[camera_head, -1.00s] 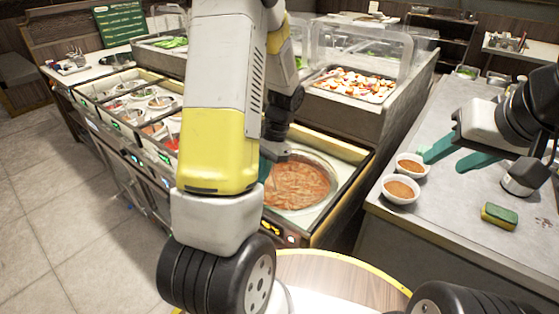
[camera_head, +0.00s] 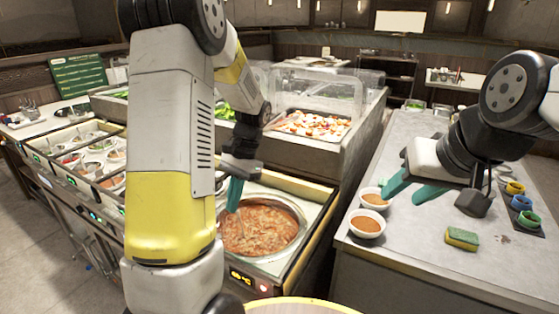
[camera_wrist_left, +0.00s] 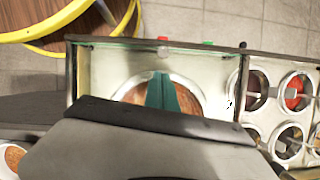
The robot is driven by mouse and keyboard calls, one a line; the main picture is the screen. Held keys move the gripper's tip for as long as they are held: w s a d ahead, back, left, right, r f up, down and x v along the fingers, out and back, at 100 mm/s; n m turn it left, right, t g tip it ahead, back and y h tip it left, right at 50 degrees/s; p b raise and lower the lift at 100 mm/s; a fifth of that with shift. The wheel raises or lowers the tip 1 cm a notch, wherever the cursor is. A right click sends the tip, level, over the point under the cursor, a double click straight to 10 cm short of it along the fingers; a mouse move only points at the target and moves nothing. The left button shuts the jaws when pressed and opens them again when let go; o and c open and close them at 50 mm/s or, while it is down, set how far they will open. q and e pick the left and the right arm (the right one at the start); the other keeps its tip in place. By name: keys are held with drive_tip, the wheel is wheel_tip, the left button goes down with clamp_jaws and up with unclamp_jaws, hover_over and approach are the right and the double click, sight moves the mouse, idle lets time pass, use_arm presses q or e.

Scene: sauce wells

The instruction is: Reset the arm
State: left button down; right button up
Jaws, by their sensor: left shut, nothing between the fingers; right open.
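My left arm comes down from the upper left in the head view. My left gripper (camera_head: 235,194) has teal fingers closed together with nothing between them, above the large round pot of red-brown stew (camera_head: 262,228). In the left wrist view the shut teal fingers (camera_wrist_left: 162,90) point over the pot, and my wrist hides much of it. My right gripper (camera_head: 409,192) is at the right, above the grey counter (camera_head: 400,262), its two teal fingers apart and empty. It is close to two white bowls of brown sauce, the rear one (camera_head: 374,199) and the front one (camera_head: 367,226).
A yellow-green sponge (camera_head: 462,238) lies on the right counter. Several coloured cups, one of them blue (camera_head: 528,220), stand behind it. Sauce wells (camera_head: 92,155) line the left counter. A clear guard (camera_head: 325,92) covers a food tray (camera_head: 312,124).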

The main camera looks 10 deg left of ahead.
use_arm(q)
drive_tip(key=s+d+r+n+t+h, duration=0.2)
drive_tip(key=s+d+r+t, duration=0.2)
drive_tip(key=r, duration=0.4)
drive_tip(key=s+d+r+n+t+h, duration=0.2)
drive_tip(key=s+r+t, duration=0.4)
drive_tip(key=s+r, duration=0.3)
drive_tip(key=d+n, duration=0.1)
drive_tip(key=d, duration=0.1)
drive_tip(key=shift+s+d, duration=0.25)
drive_tip(key=shift+d, duration=0.1)
idle(3.0)
